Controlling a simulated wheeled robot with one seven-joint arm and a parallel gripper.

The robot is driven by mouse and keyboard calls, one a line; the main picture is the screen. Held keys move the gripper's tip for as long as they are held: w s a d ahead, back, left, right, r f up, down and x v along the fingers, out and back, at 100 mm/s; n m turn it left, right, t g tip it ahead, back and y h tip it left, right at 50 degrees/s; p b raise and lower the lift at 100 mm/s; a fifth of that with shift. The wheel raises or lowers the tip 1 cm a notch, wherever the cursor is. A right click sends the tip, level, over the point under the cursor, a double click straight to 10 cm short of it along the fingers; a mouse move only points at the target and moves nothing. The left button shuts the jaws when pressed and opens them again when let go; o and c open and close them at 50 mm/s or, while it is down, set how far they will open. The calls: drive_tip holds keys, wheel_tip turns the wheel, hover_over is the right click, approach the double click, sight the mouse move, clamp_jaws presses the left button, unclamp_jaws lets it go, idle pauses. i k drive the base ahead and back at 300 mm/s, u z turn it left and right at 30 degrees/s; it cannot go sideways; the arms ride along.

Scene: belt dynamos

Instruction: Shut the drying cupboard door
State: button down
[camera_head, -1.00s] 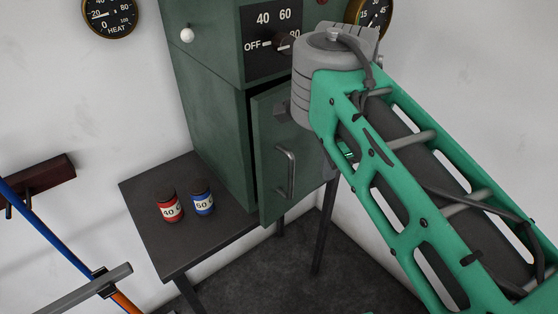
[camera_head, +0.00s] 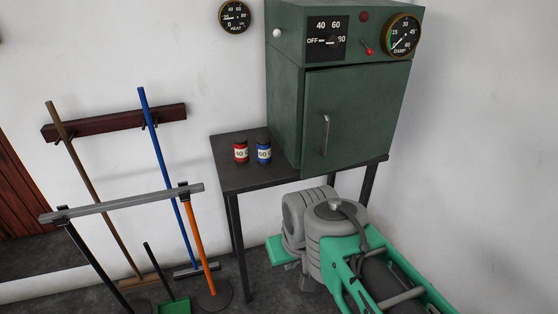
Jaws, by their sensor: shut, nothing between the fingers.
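The green drying cupboard (camera_head: 286,110) stands on a dark metal table in the head view. My arm is low in front of the table, clear of the door. My gripper's fingers do not show.
The dark table (camera_head: 238,178) carries a red jar (camera_head: 241,152) and a blue jar (camera_head: 264,151) left of the cupboard. Brooms and a grey rail (camera_head: 125,203) stand at the left. A knob, a red switch and a damp dial (camera_head: 401,36) sit above the door.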

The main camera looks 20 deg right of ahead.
sight(351, 113)
drive_tip(key=z, duration=1.25)
drive_tip(key=k, duration=0.1)
drive_tip(key=u, duration=2.55)
drive_tip(key=i, duration=0.75)
drive_tip(key=z, duration=0.6)
drive_tip(key=i, duration=0.7)
drive_tip(key=z, duration=0.85)
